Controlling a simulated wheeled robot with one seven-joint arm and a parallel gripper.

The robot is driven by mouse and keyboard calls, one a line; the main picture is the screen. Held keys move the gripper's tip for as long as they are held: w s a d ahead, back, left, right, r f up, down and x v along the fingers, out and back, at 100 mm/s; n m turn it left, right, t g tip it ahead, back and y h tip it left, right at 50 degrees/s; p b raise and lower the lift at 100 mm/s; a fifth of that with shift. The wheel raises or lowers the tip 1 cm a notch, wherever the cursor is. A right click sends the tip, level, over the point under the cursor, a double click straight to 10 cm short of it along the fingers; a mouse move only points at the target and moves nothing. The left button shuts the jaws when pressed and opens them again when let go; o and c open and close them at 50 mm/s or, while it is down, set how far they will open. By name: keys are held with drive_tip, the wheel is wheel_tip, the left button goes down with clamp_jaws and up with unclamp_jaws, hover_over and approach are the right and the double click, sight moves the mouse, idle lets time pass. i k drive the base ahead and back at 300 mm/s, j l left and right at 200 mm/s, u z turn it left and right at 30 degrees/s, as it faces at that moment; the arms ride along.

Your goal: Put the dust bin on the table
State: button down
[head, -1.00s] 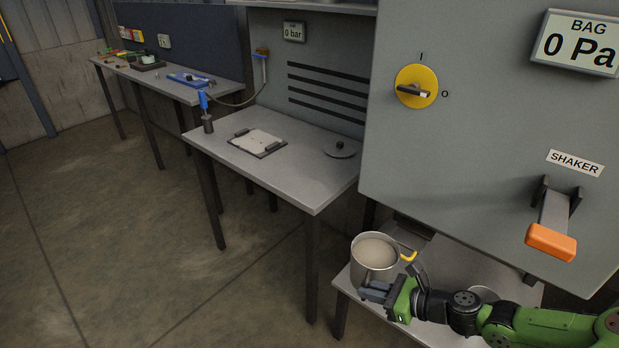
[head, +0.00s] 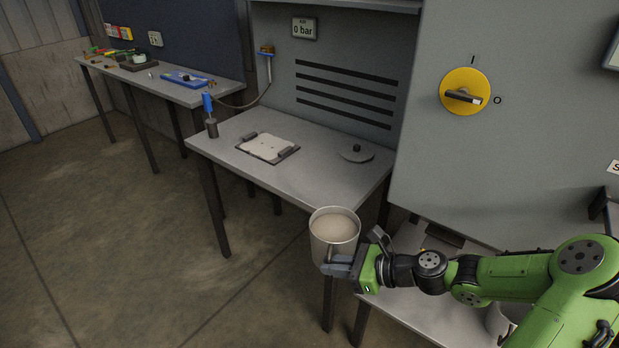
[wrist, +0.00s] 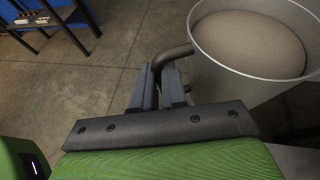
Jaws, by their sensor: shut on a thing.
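The dust bin (head: 326,247) is a round metal pot filled with pale beige dust. My gripper (head: 338,265) is shut on its side handle and holds it upright in the air, in front of the table's near right corner. In the wrist view the dust bin (wrist: 245,72) is at the upper right, and the fingers of my gripper (wrist: 160,88) close on its bent grey handle (wrist: 172,55). The grey table (head: 300,178) stands behind the bin, with its top partly taken up.
A dark-edged plate with pale dust (head: 268,147) and a round lid (head: 357,153) lie on the table. A blue-handled tool (head: 209,115) stands at its left corner. The grey cabinet (head: 500,160) rises at the right. A low shelf (head: 410,310) sits below my arm.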

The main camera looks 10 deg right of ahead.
sight(324, 184)
drive_tip(key=i+j, duration=0.35)
drive_tip(key=j, duration=0.15)
drive_tip(key=i+j+u, duration=0.1)
drive_tip(key=i+j, duration=0.3)
drive_tip(key=j, duration=0.1)
